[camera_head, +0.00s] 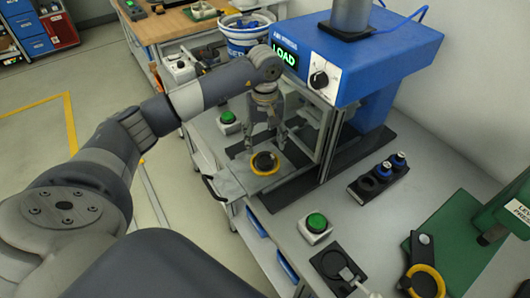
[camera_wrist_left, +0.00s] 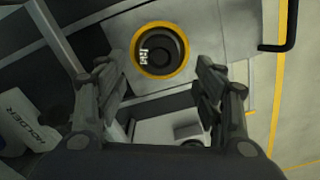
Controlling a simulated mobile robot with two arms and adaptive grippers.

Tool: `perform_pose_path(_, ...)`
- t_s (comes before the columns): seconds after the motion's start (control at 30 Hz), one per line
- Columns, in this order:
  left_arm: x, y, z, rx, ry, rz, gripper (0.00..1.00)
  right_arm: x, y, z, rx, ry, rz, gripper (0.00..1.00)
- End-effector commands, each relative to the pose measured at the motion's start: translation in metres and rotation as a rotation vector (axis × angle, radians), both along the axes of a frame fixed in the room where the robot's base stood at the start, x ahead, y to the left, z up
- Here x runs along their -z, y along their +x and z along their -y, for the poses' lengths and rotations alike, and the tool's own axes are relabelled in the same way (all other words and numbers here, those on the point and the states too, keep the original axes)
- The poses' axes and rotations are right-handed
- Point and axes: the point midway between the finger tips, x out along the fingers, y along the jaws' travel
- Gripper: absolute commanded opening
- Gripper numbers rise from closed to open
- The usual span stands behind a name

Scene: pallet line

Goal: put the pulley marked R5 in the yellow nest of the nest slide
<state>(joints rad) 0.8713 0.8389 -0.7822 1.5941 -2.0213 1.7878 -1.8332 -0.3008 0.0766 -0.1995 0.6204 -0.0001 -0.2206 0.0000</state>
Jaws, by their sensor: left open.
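A dark round pulley (camera_head: 264,161) sits in the yellow ring-shaped nest (camera_head: 257,171) on the light plate of the nest slide (camera_head: 244,178). In the left wrist view the pulley (camera_wrist_left: 166,50) lies flat inside the yellow nest (camera_wrist_left: 139,67). It has a small white label on its left side, too small to read surely. My left gripper (camera_head: 267,146) is open and empty just above the pulley, pointing down. In the wrist view its two fingers (camera_wrist_left: 157,72) stand apart, below and on either side of the pulley. My right gripper is not in view.
The blue press (camera_head: 375,45) with a lit LOAD display stands behind the slide, its clear guard beside my gripper. Green buttons (camera_head: 227,117) and (camera_head: 316,222) flank the slide. A black rack (camera_head: 378,180) with blue-topped parts and a green press (camera_head: 455,240) stand to the right.

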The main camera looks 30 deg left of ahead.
Motion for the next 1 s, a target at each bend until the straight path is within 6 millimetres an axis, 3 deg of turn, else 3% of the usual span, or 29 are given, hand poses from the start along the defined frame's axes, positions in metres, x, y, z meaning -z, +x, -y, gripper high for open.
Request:
perform_pose_path(0.2,-0.045,0.001,0.0,0.0,0.0,0.006,0.62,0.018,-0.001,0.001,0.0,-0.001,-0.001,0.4)
perform_pose_path(0.4,-0.068,0.0,0.0,0.0,-0.001,0.001,0.62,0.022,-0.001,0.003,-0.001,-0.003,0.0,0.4)
perform_pose_path(1.0,-0.072,0.0,0.0,0.0,-0.001,-0.001,0.62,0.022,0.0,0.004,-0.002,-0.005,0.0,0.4)
